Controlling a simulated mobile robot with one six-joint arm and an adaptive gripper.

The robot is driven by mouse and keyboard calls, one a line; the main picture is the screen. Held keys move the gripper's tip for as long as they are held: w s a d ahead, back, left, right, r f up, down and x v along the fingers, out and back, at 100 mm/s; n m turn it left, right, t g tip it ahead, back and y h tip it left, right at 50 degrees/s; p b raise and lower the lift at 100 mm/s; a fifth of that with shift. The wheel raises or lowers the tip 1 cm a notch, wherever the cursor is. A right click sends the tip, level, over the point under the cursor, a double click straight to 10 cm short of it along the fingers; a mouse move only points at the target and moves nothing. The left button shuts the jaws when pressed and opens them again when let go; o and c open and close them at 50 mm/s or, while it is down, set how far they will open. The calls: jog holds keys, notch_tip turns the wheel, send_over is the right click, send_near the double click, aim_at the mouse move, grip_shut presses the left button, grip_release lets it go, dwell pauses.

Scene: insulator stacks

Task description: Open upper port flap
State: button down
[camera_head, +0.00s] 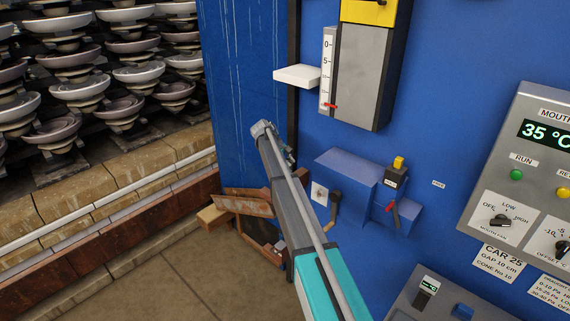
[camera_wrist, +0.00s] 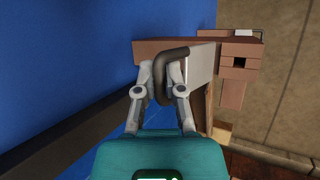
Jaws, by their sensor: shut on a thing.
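In the wrist view, the two grey fingers of my gripper (camera_wrist: 160,70) are closed about a dark looped handle (camera_wrist: 172,52). The handle stands out from a pale grey plate (camera_wrist: 201,60), which seems to be the flap. A brown piece with a small dark square hole (camera_wrist: 239,62) lies just beyond the plate. In the head view, a tilted brown panel (camera_head: 245,204) is low beside the blue wall, partly behind my arm. My fingers and the handle cannot be made out there. How far the flap stands open cannot be told.
The blue wall (camera_head: 240,90) carries a white ledge (camera_head: 297,75), a grey gauge box (camera_head: 360,75), a small crank (camera_head: 335,208) and a blue housing (camera_head: 345,172). A control panel (camera_head: 525,180) is at right. Insulator stacks (camera_head: 75,95) stand at left; floor (camera_head: 150,280) is clear.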

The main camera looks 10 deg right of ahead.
jog(key=shift+d, duration=0.15)
jog(key=c, duration=0.7)
grip_release()
jog(key=shift+s, duration=0.1)
jog(key=shift+r, duration=0.15)
jog(key=shift+w+a+r+p, duration=0.45)
jog(key=shift+w+r+p, duration=0.5)
jog(key=shift+r+p, duration=1.5)
jog(key=shift+w+a+r+p, duration=0.5)
jog(key=shift+w+r+p, duration=0.4)
jog(key=shift+r+p, duration=1.5)
jog(key=shift+w+a+r+p, duration=0.45)
jog(key=shift+w+r+p, duration=0.5)
jog(key=shift+r+p, duration=1.5)
jog(key=shift+f, duration=0.1)
jog(key=s+a+f+m+y+b, duration=0.2)
jog(key=s+f+b, duration=0.2)
jog(key=s, duration=1.3)
jog(key=s+a+f+m+y+b, duration=0.1)
jog(key=s+f, duration=0.5)
jog(key=s, duration=1)
jog(key=s+a+f+m+y+b, duration=0.2)
jog(key=s+a+f+y+b, duration=0.2)
jog(key=s, duration=1.3)
jog(key=shift+s+a+f+m+t+b, duration=0.25)
jog(key=shift+f+b, duration=0.3)
jog(key=shift+b, duration=0.35)
jog(key=shift+s+a+f+m+t+b, duration=0.15)
jog(key=shift+a+f+b, duration=0.25)
jog(key=shift+b, duration=0.45)
